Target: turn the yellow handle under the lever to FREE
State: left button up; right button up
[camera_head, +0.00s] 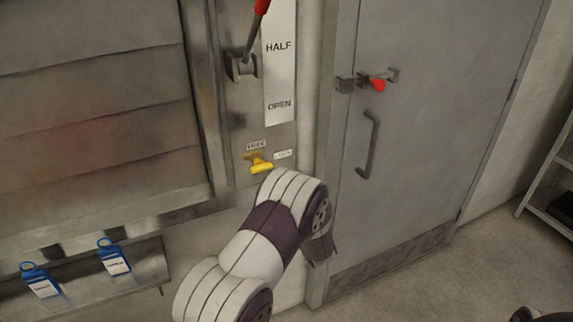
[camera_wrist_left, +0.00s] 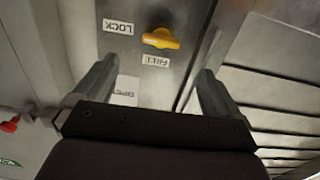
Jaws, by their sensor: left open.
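The yellow handle (camera_head: 259,164) sits low on the metal lever panel. The FREE label (camera_head: 256,146) is above it and the LOCK label (camera_head: 283,154) is to its right. In the left wrist view, which is upside down, the yellow handle (camera_wrist_left: 161,39) lies roughly crosswise, one end toward the LOCK label (camera_wrist_left: 118,27); the FREE label (camera_wrist_left: 156,60) is below it. My left gripper (camera_wrist_left: 156,68) is open and empty, its fingers apart, with the handle beyond the tips. In the head view my arm hides it. The lever (camera_head: 250,38) with a red grip is above the handle.
A grey door (camera_head: 430,120) with a pull handle (camera_head: 371,145) and a red-knobbed latch (camera_head: 377,84) stands right of the panel. A louvred shutter (camera_head: 90,110) is on the left.

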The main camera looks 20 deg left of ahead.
aim_at(263, 168)
pick_arm(q)
jog(key=x, duration=0.4)
jog(key=p+x, duration=0.1)
jog(key=x, duration=0.2)
jog(key=p+x, duration=0.1)
jog(key=x, duration=0.3)
jog(key=shift+w+a+r, duration=0.1)
jog(key=shift+a+r, duration=0.3)
jog(key=shift+w+a, duration=0.4)
jog(key=c, duration=1)
